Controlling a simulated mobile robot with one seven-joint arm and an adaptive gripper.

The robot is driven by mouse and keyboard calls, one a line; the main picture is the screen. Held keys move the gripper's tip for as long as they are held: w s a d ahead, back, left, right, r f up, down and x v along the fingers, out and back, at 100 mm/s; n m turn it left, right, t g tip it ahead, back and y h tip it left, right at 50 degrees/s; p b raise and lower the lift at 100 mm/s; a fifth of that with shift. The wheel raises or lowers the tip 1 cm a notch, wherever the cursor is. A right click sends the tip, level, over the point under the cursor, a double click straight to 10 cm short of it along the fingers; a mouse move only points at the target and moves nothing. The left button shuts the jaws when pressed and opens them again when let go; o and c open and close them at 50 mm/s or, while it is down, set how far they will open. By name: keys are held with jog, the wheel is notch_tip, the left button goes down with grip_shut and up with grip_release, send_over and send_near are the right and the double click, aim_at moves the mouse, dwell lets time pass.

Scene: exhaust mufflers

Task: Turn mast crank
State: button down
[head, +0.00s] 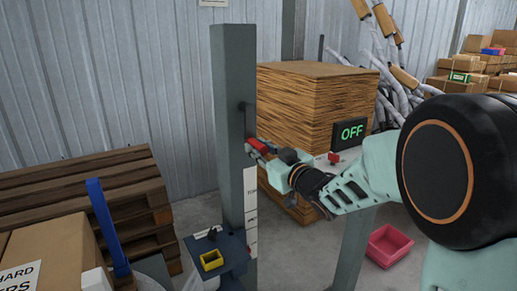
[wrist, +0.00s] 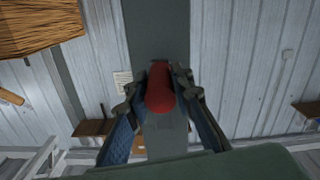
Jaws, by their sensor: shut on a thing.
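The mast (head: 235,130) is a tall grey-green post left of centre in the head view; it also fills the upper middle of the wrist view (wrist: 157,30). Its crank has a dark arm (head: 246,116) on the post's right side and a red handle (head: 257,145) at the lower end. My gripper (head: 264,148) reaches in from the right and is shut on the red handle. In the wrist view the red handle (wrist: 160,88) lies between the two fingers. The crank's dark arm is mostly hidden there.
Wooden pallets (head: 90,190) and a cardboard box (head: 50,260) are at left. A wooden stack (head: 310,100) and an OFF display (head: 350,132) stand behind my arm. A pink bin (head: 388,246) is on the floor.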

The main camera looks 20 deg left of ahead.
jog(key=shift+s+a, duration=0.1)
dwell(0.3)
jog(key=s+a+r+m+p, duration=0.6)
jog(key=r+m+p, duration=0.3)
jog(key=m, duration=0.7)
jog(key=shift+s+r+m, duration=0.3)
jog(key=shift+s+r, duration=0.2)
jog(key=shift+s, duration=0.05)
jog(key=shift+r, duration=0.1)
jog(key=c, duration=2)
grip_release()
jog(key=shift+o, duration=1.6)
